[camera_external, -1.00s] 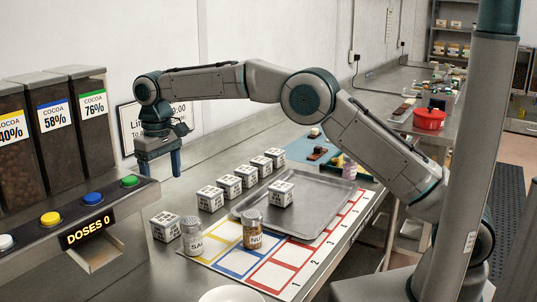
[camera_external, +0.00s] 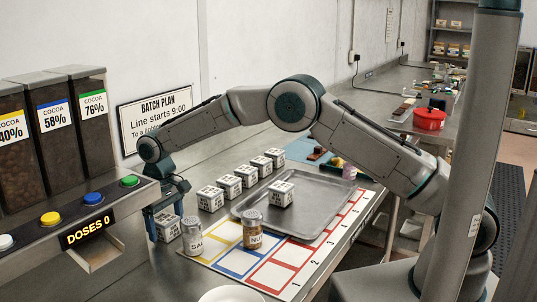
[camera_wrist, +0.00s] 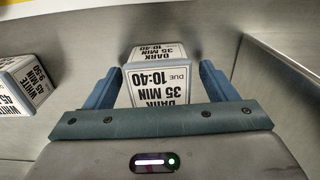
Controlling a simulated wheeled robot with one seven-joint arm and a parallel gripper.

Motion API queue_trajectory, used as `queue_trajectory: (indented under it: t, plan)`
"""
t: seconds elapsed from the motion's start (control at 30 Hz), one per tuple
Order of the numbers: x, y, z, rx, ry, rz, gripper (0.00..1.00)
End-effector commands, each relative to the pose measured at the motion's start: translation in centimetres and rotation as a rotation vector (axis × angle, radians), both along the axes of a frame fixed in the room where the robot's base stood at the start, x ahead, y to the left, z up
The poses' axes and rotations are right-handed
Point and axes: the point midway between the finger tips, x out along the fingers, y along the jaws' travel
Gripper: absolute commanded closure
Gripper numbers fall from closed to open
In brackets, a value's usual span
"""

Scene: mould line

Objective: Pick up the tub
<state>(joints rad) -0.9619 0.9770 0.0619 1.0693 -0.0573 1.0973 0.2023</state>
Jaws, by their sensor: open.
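The tub (camera_external: 165,232) nearest the dispenser is a white box with black print, standing on the steel counter. In the wrist view its label (camera_wrist: 160,80) reads DARK, 35 MIN, DUE 10:40, upside down. My gripper (camera_external: 167,222) is open and low over it. In the wrist view one finger of my gripper (camera_wrist: 157,85) is on each side of the tub, with a gap on both sides. I cannot tell exactly how far down the fingers reach.
Several similar tubs (camera_external: 210,198) stand in a row behind. A salt-type jar (camera_external: 192,238) and a NU-labelled jar (camera_external: 252,232) stand close by on the coloured mat (camera_external: 272,272). A metal tray (camera_external: 325,203) holds another tub. The cocoa dispenser (camera_external: 85,215) borders the left.

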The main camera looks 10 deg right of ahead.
Motion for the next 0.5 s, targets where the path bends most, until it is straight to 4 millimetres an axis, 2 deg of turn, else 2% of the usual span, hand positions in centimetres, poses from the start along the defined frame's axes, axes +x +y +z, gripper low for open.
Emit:
queue_trajectory:
  t: [0.1, 0.3, 0.33, 0.5]
  plan:
    - [-0.01, -0.02, -0.73, 0.0, 0.0, 0.0, 0.22]
    - [0.01, -0.01, -0.88, 0.001, -0.001, 0.0, 0.22]
    - [0.01, -0.01, -0.88, 0.001, -0.001, 0.0, 0.25]
    - [0.01, -0.01, -0.86, 0.001, -0.001, 0.0, 0.72]
